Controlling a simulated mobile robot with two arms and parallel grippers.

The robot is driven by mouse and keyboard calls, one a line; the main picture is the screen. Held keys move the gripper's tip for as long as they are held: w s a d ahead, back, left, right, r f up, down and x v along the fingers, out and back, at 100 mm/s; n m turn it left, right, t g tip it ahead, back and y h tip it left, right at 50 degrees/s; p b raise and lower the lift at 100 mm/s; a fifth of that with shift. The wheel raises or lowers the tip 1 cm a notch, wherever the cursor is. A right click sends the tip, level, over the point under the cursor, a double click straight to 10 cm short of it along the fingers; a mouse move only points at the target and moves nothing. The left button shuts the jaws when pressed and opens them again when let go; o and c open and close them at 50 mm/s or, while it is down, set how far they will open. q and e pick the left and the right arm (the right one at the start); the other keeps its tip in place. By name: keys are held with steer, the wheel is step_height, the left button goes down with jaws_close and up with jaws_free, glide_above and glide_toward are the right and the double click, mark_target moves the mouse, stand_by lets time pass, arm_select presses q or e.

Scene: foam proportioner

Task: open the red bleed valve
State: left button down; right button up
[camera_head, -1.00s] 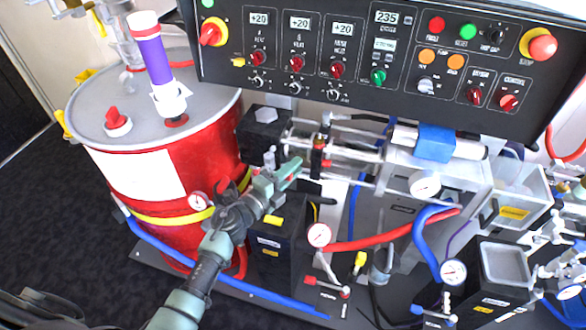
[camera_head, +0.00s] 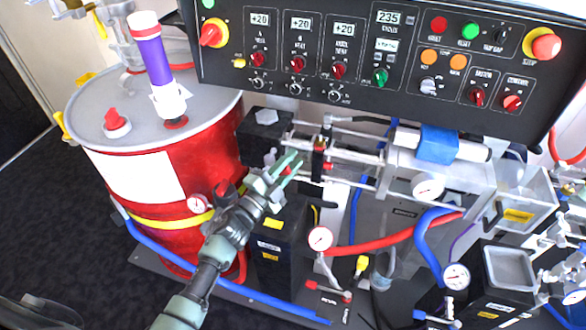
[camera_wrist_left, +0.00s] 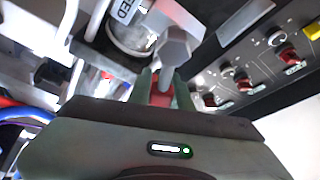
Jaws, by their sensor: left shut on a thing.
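In the left wrist view, a red piece, which looks like the bleed valve's handle (camera_wrist_left: 162,99), sits between the two green fingertips of my left gripper (camera_wrist_left: 166,88). My left gripper is shut on it. A grey hex fitting with a stem (camera_wrist_left: 175,46) stands just beyond the fingertips. In the head view, my left gripper (camera_head: 285,166) reaches up and right to the left end of the pump's rods, beside a dark block with red parts (camera_head: 320,150). The fingers and nearby hardware hide most of the valve there. My right gripper is not in view.
A control panel (camera_head: 375,60) with red knobs overhangs the back. A red drum (camera_head: 170,190) stands on the left. Hoses, pressure gauges (camera_head: 320,238) and a black box (camera_head: 280,255) crowd the space below and right of my left arm.

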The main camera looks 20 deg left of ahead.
arm_select(q)
steer(key=shift+w+a+r+n+t+y+b, duration=0.15)
steer(key=shift+a+r+n+t+y, duration=0.75)
steer(key=shift+n, duration=1.95)
steer(key=shift+s+a+r+n+t+y+b, duration=0.1)
steer(key=shift+a+r+n+t+y+b, duration=0.2)
steer(key=shift+a+n+y, duration=1.8)
steer(key=shift+w+a+r+n+t+y+b, duration=0.25)
steer(key=shift+r+n+t, duration=0.4)
steer(key=shift+n, duration=3)
steer(key=shift+s+d+f, duration=0.15)
steer(key=shift+s, duration=0.05)
steer(key=shift+y, duration=0.25)
steer(key=c, duration=1.3)
jaws_free()
steer(key=shift+b+v, duration=0.65)
steer(key=shift+v, duration=3.2)
